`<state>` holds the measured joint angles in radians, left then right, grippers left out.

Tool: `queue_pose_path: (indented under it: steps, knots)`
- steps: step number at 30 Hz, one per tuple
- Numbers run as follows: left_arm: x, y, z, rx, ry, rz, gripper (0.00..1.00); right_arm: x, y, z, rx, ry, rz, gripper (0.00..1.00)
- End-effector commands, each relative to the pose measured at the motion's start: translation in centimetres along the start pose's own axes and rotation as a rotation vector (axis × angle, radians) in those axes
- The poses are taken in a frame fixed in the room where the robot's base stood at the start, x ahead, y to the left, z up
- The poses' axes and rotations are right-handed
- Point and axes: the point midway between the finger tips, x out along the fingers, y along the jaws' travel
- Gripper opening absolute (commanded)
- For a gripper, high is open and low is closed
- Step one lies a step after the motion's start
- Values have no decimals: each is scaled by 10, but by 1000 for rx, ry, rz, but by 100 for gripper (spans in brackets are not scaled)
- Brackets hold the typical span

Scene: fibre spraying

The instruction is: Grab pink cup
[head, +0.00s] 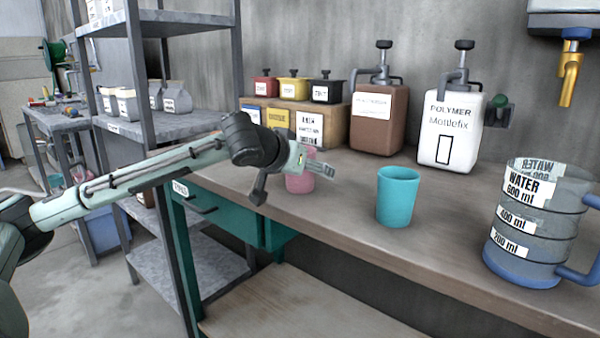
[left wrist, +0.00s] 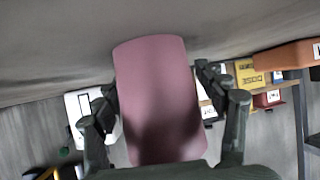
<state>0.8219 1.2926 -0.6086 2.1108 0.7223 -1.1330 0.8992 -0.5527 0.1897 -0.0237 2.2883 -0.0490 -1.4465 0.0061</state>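The pink cup (head: 299,183) stands on the workbench near its left front edge, partly hidden behind my left gripper in the head view. In the left wrist view the pink cup (left wrist: 160,100) fills the middle and appears upside down. My left gripper (head: 322,168) is at the cup, with one finger on either side of it. In the left wrist view the left gripper (left wrist: 155,85) has its left finger close against the cup's side, and a narrow gap shows between the right finger and the cup. My right gripper is in neither view.
A turquoise cup (head: 398,196) stands to the right on the workbench (head: 345,220). A large water measuring jug (head: 530,225) is further right. A brown dispenser (head: 378,120), a white polymer dispenser (head: 450,130) and labelled boxes stand behind. A metal shelf (head: 160,60) is at left.

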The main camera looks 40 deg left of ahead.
Motion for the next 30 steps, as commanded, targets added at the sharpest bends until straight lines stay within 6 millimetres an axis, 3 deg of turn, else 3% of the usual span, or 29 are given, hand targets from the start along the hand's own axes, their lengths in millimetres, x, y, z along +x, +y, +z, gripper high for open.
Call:
queue_pose_path:
  steps: [2,13,30]
  knots:
    - [0,0,0,0,0,0,63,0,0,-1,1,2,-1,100]
    - [0,0,0,0,0,0,17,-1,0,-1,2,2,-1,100]
    - [-1,0,-2,-1,1,0,14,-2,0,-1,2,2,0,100]
